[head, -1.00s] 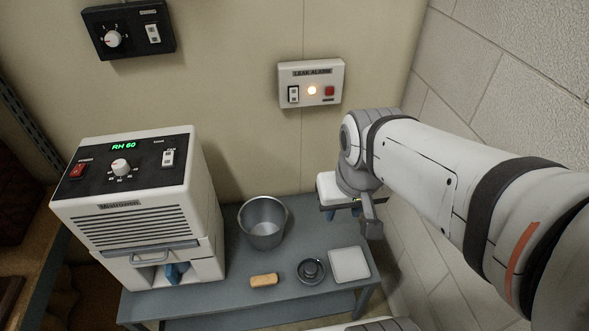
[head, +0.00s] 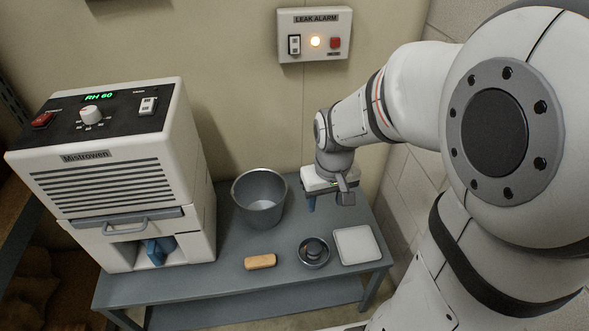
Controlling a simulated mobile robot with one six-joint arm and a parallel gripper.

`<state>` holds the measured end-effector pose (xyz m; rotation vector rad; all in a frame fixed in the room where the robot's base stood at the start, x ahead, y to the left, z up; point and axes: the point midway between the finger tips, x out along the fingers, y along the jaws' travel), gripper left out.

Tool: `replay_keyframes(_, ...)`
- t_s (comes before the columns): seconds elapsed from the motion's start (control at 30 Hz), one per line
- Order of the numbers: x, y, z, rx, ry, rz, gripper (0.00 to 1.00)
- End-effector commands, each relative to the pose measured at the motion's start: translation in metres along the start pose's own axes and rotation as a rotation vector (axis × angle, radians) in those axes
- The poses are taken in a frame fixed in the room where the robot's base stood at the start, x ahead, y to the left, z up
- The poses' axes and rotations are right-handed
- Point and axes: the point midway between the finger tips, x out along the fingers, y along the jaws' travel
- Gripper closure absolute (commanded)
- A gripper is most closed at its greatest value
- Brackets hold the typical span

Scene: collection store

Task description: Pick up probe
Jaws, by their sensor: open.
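My gripper (head: 325,203) is above the back right part of the table, behind the round piece and to the right of the metal bucket (head: 260,200). It points down, is open and shows nothing held. One blue finger shows below its white body; the other finger is mostly hidden.
A tan block (head: 260,262) lies left of the round piece, and a white square pad (head: 357,245) lies right of it. A white dehumidifier (head: 115,180) fills the table's left end. A leak alarm box (head: 314,36) with a lit orange lamp hangs on the wall.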

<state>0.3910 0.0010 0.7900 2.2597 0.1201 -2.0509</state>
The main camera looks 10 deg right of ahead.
Motion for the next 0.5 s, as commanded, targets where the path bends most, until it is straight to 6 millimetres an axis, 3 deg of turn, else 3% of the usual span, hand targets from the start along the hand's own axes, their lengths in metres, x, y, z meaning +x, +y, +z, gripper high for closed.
replay_keyframes(0.03,0.051,0.001,-0.003,-0.009,-0.02,-0.003,0.5)
replay_keyframes(0.2,0.139,0.003,-0.017,-0.045,-0.059,-0.009,0.5)
replay_keyframes(0.33,0.187,0.004,-0.024,-0.065,-0.08,-0.013,0.5)
replay_keyframes(0.5,0.218,0.005,-0.027,-0.08,-0.093,-0.015,0.5)
